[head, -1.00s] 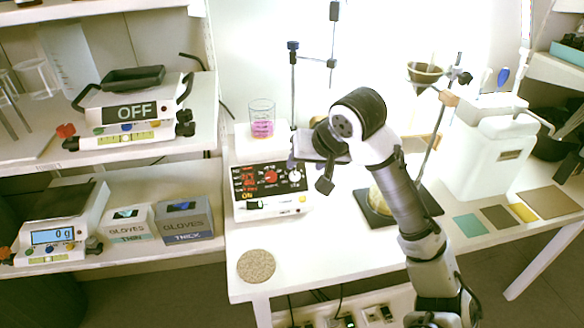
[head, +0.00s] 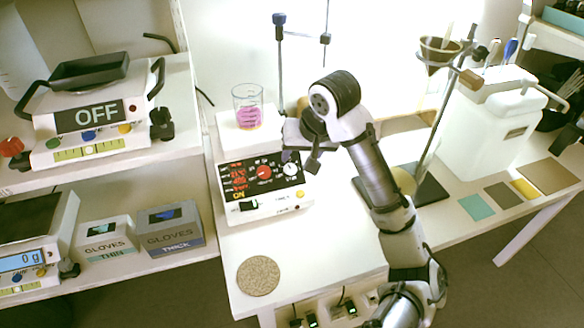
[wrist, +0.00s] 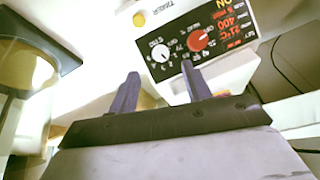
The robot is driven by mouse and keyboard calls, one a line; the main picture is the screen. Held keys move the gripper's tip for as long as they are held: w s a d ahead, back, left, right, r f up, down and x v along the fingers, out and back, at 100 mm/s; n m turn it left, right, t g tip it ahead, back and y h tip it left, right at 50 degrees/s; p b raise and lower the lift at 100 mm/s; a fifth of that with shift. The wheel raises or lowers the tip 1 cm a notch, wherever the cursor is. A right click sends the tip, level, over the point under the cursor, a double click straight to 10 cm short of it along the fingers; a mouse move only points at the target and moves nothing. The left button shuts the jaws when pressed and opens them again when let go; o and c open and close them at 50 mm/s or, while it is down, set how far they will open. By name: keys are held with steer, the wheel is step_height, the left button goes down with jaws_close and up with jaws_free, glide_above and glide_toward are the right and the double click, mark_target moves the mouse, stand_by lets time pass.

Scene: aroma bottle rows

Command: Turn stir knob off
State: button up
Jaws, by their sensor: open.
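The hotplate stirrer (head: 265,206) stands on the white table with a black panel, lit red readouts and a lit "ON". Its white stir knob (head: 291,169) is at the panel's right, beside a red knob (head: 264,172). The wrist view shows the white stir knob (wrist: 160,53) upside down, with the red knob (wrist: 197,39) to its right. My gripper (head: 301,161) is just to the right of the panel. In the wrist view my gripper (wrist: 160,72) is open and empty, its fingers pointing toward the panel, apart from the knob as far as I can tell.
A beaker of pink liquid (head: 248,106) sits on the stirrer's plate. A stand with a funnel (head: 440,52) and a white jug (head: 490,125) are to the right. A round cork mat (head: 258,275) lies in front. The table around the mat is clear.

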mark_target(291, 170)
steer(key=b+x, duration=0.1)
steer(key=x, duration=0.7)
steer(key=shift+f, duration=0.1)
steer(key=shift+c, duration=0.2)
steer(key=c, duration=1)
